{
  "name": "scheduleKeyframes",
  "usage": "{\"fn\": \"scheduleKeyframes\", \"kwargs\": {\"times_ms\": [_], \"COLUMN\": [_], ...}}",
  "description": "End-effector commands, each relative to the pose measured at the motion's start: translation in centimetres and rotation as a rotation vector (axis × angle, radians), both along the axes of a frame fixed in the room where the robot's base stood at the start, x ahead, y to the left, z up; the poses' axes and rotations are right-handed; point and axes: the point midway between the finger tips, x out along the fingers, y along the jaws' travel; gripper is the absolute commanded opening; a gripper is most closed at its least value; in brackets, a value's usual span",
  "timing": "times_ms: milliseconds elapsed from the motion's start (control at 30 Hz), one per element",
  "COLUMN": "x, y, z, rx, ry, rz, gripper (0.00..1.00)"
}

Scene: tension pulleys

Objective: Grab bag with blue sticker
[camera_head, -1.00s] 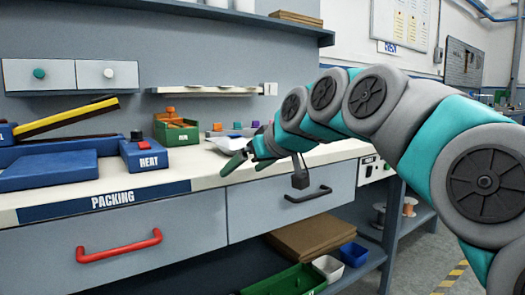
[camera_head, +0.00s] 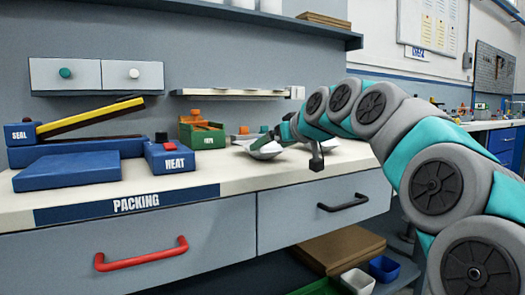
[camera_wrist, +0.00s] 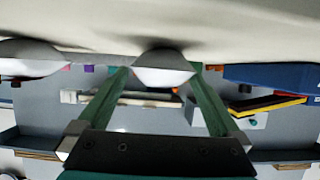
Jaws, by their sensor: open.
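A pale bag (camera_wrist: 163,74) lies on the worktop between the spread green fingers of my gripper (camera_wrist: 161,82) in the wrist view, which is upside down. I cannot tell whether the fingers touch it. A second pale bag (camera_wrist: 28,66) lies to the left there, partly cut off by the frame edge. In the head view, a pale bag (camera_head: 265,149) shows on the worktop at my gripper (camera_head: 275,136); its fingers are small and partly hidden there. No blue sticker can be made out on either bag.
On the white worktop (camera_head: 235,178) stand a blue sealer (camera_head: 68,170), a blue HEAT box (camera_head: 172,157) and a green bin (camera_head: 203,136). A low shelf (camera_head: 230,93) is on the wall behind. Drawers with a red handle (camera_head: 142,256) and a black handle (camera_head: 343,203) are below.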

Motion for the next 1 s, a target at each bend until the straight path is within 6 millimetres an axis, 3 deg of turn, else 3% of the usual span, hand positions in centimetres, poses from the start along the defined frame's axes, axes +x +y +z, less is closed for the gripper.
{"fn": "scheduleKeyframes", "kwargs": {"times_ms": [500, 767, 1000], "x": [3.6, 3.9, 3.9], "y": [2.8, 3.0, 3.0], "z": [-2.1, -2.2, -2.2], "rx": [-0.001, -0.001, 0.0], "ry": [0.001, 0.001, 0.0], "rz": [0.0, 0.0, 0.0], "gripper": [1.0, 1.0, 0.76]}}
